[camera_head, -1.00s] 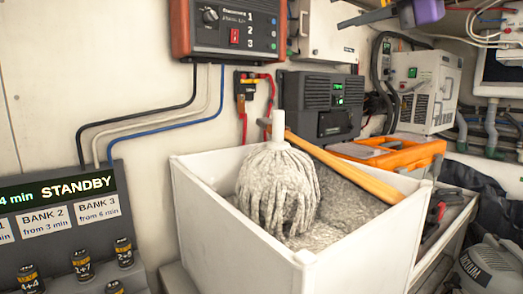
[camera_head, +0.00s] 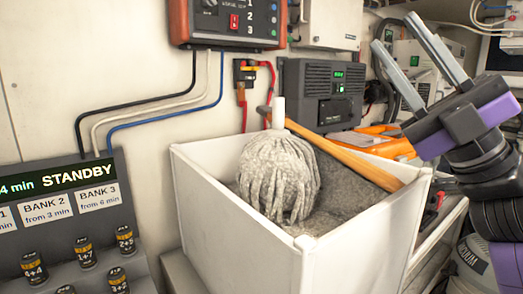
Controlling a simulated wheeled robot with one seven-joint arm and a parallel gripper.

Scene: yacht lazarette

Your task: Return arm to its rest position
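My gripper (camera_head: 407,48) is in the upper right of the head view, with its purple and black body tilted and its two grey fingers pointing up and left. The fingers are spread apart and nothing is between them. My arm comes in from the right edge. The gripper is in front of the orange tool case and the white cabinet unit, above and to the right of the white bin (camera_head: 240,222). It appears apart from the bin.
The bin holds a grey mop head (camera_head: 280,178) and a wooden handle (camera_head: 345,152). A battery switch box (camera_head: 225,18) and cables are on the wall. An orange case (camera_head: 385,145) lies behind the bin.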

